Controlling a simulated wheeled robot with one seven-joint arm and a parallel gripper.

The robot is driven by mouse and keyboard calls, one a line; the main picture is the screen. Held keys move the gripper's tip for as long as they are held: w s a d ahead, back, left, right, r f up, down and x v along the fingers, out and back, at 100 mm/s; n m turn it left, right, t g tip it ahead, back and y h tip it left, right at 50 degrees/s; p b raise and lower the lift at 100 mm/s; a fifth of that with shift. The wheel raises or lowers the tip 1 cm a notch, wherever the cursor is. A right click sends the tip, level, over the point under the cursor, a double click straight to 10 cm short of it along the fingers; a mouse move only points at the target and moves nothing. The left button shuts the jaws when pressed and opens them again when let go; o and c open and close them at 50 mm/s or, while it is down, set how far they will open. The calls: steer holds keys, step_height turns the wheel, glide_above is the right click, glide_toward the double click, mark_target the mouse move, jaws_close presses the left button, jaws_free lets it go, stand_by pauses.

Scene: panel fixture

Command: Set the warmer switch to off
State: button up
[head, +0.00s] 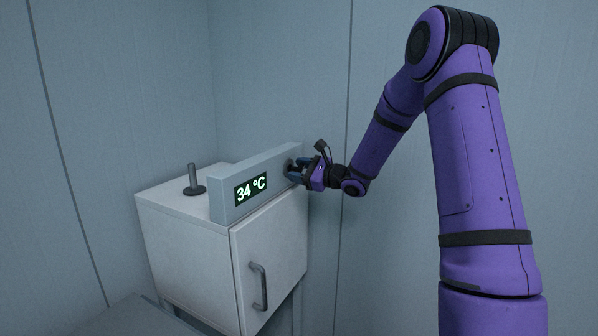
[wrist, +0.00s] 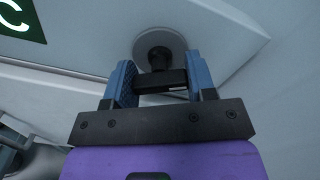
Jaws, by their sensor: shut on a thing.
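The warmer is a white cabinet (head: 185,245) with a grey panel (head: 225,207) on top, whose display (head: 251,189) reads 34 °C. The switch is a dark knob at the right end of the panel; in the wrist view its dark stem (wrist: 157,57) stands out from a round grey plate (wrist: 170,45). My gripper (head: 297,169) is at the panel's right end, and in the wrist view its blue fingers (wrist: 161,85) are shut on the dark bar of the switch. In the head view the gripper hides most of the switch. I cannot read any setting marks.
A short upright post on a dark round base (head: 193,188) stands on the cabinet top, left of the panel. The cabinet door has a dark handle (head: 259,286). A grey surface (head: 135,318) lies at the lower left. Walls stand close behind.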

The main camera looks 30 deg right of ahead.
steer(key=shift+n, duration=0.4)
steer(key=n, duration=0.5)
steer(key=shift+n, duration=0.3)
steer(key=n, duration=0.5)
steer(key=shift+n, duration=0.3)
steer(key=o, duration=0.9)
steer(key=shift+o, duration=0.2)
steer(key=shift+s+d, duration=0.1)
steer(key=v, duration=1)
steer(key=shift+s, duration=0.25)
steer(key=shift+d, duration=0.2)
